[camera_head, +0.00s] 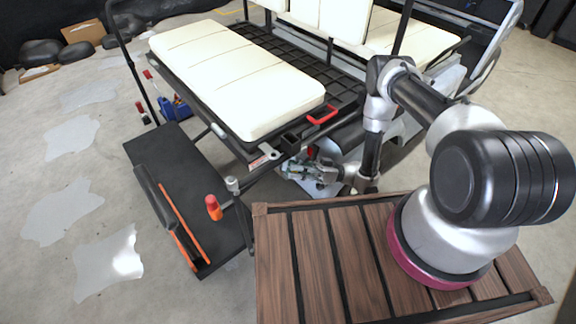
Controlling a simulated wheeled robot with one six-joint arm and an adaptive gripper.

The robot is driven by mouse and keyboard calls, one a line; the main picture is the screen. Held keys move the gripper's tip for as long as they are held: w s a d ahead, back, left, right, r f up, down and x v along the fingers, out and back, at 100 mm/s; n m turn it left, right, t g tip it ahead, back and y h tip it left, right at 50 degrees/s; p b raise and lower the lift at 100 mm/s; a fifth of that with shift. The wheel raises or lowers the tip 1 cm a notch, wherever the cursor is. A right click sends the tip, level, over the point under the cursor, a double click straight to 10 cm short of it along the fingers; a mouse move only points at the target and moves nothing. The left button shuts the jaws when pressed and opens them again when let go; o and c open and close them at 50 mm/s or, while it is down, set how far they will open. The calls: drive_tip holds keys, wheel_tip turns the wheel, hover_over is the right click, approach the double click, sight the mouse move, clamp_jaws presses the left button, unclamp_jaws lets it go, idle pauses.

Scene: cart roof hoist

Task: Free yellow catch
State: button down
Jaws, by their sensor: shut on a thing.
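My gripper (297,170) is at the front edge of the cart (255,158), low beside the cream seat, left of my wrist. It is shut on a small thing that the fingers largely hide. I cannot make out a yellow catch clearly; the parts there are too small to tell apart. A red handle (322,115) sits on the cart's edge just above and to the right of my gripper. A grey metal bracket (268,154) with a pale label lies at the cart's corner, left of my gripper.
The cream seat (235,75) and black grid deck (315,75) lie behind. A dark bench (185,160) at left carries an orange-edged tool (180,220) and a red-capped item (213,207). A post (236,200) stands nearby. A wooden slatted platform (320,260) lies in front.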

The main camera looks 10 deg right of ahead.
drive_tip(key=shift+s+a+r+m+y, duration=0.1)
drive_tip(key=shift+r+m+y, duration=0.05)
drive_tip(key=shift+m+y, duration=0.2)
idle(0.4)
drive_tip(key=c, duration=1.3)
unclamp_jaws()
drive_tip(key=v, duration=1.2)
drive_tip(key=shift+s, duration=0.15)
drive_tip(key=shift+c, duration=0.6)
